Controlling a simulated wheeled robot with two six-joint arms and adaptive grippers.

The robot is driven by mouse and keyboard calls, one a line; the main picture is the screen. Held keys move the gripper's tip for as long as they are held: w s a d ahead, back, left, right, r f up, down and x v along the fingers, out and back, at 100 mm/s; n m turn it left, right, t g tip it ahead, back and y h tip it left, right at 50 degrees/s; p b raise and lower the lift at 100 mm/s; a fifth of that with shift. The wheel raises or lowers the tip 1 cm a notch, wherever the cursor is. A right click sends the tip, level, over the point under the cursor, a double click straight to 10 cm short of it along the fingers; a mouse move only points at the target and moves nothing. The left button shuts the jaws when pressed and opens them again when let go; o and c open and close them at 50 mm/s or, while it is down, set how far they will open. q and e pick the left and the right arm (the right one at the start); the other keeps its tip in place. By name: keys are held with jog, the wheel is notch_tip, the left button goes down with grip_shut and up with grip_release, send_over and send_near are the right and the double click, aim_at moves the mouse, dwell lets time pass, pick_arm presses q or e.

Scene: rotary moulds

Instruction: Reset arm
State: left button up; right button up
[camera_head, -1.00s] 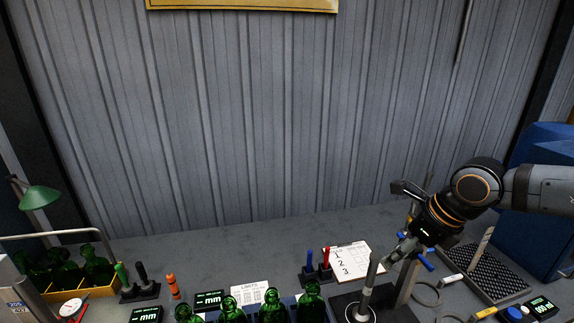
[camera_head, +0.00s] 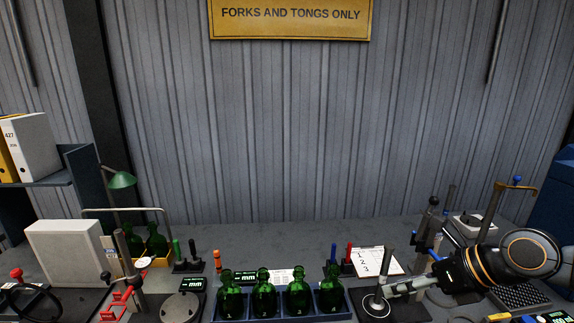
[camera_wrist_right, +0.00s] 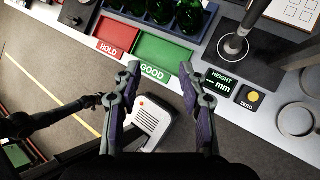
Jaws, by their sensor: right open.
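My right gripper (camera_head: 398,289) comes in from the right in the head view, low near the height gauge (camera_head: 376,305). In the right wrist view its two fingers (camera_wrist_right: 160,70) stand apart with nothing between them. They are seen over the bench's front edge, near the green GOOD tray (camera_wrist_right: 163,52). A dark jointed part (camera_wrist_right: 60,112) at the left of the wrist view looks like my left arm and gripper; its jaws are too dark to read. The head view does not show my left gripper.
Green bottles (camera_head: 264,295) stand in a blue rack at the front middle. A red HOLD tray (camera_wrist_right: 117,34) and a HEIGHT display (camera_wrist_right: 220,82) flank the GOOD tray. A grey-white device (camera_wrist_right: 152,115) shows below the fingers.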

jog(key=w+a+r+m+t+y, duration=0.4)
jog(key=w+m+t, duration=0.1)
jog(key=m+t, duration=0.5)
jog(key=s+d+f+m+h, duration=0.1)
jog(key=d+f+m+h, duration=1.1)
jog(key=m, duration=0.8)
jog(key=s+a+f+m+g, duration=0.4)
jog(key=s+f+m+g, duration=0.15)
jog(key=s+f, duration=0.45)
jog(key=s+a+f+m+g, duration=0.3)
jog(key=s+f+m+g, duration=0.25)
jog(key=s+f, duration=0.5)
jog(key=s+d+f+g, duration=0.1)
jog(key=s+f, duration=0.1)
jog(key=f, duration=1.1)
jog(key=s+d+f+g, duration=0.1)
jog(key=d+f, duration=0.1)
jog(key=f, duration=1.2)
pick_arm(q)
jog(key=shift+s, duration=0.75)
pick_arm(e)
jog(key=s+f+g, duration=0.1)
jog(key=s+f, duration=1.2)
jog(key=s, duration=0.4)
jog(key=shift+s+d+f+n, duration=0.3)
jog(key=shift+s+d+f, duration=0.05)
jog(key=shift+d, duration=0.05)
